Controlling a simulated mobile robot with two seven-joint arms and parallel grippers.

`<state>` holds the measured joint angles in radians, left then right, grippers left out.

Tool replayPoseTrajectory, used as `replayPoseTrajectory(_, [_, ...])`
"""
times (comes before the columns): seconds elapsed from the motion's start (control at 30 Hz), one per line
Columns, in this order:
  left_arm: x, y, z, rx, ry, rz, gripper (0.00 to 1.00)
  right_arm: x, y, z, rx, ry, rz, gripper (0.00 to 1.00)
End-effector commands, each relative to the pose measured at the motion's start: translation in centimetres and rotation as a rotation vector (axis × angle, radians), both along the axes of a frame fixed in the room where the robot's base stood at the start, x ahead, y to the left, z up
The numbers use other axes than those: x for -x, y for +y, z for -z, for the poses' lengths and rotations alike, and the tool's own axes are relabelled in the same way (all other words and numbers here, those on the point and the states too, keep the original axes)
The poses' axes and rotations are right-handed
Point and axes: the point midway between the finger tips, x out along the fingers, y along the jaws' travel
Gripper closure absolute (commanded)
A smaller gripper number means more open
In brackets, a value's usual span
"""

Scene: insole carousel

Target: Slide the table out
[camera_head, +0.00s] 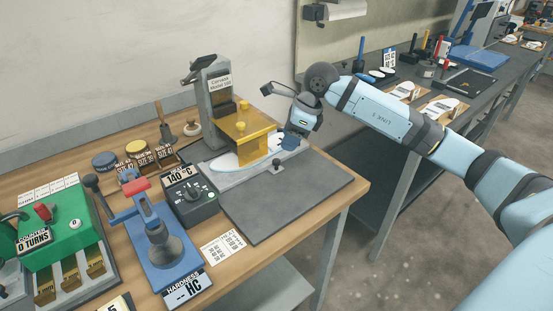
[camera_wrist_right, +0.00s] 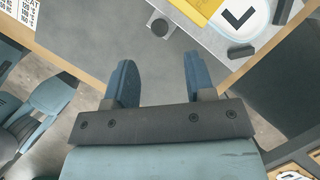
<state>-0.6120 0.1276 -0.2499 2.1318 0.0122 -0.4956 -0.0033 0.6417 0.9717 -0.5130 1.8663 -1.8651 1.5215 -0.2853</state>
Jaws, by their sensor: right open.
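The press (camera_head: 222,105), labelled with a model name, stands at the back of the wooden bench with a yellow block (camera_head: 245,140) on it. Its light grey sliding table (camera_head: 218,180) lies low under the block and carries a white insole (camera_head: 222,162). A dark knob (camera_head: 276,163) sits at the table's front; in the right wrist view the knob (camera_wrist_right: 160,27) is beyond the fingertips, between them. My right gripper (camera_head: 291,142) is open and empty, beside the press's right side; its two blue fingers (camera_wrist_right: 158,70) are apart. My left gripper is out of view.
A dark grey mat (camera_head: 290,200) in front of the press is clear. A temperature box (camera_head: 190,200), a blue hardness tester (camera_head: 160,240) and a green counter machine (camera_head: 65,240) stand to its left. A second, dark bench (camera_head: 400,75) is at right.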

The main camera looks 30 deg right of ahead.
Motion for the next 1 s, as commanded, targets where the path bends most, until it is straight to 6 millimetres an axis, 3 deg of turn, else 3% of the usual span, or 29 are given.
replayPoseTrajectory(0.2, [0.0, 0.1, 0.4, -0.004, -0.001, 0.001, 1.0, -1.1, 1.4, 4.3, -0.004, 0.003, 0.0, 0.5])
replayPoseTrajectory(0.4, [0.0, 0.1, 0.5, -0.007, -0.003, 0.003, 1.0, -1.7, 2.0, 6.5, -0.003, 0.001, 0.001, 0.5])
replayPoseTrajectory(0.8, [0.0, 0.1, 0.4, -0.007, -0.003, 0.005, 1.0, -1.9, 2.3, 7.1, -0.002, 0.0, 0.001, 0.5])
replayPoseTrajectory(1.0, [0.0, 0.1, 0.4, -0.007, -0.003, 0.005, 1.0, -1.9, 2.2, 7.1, -0.002, 0.0, 0.001, 0.96])
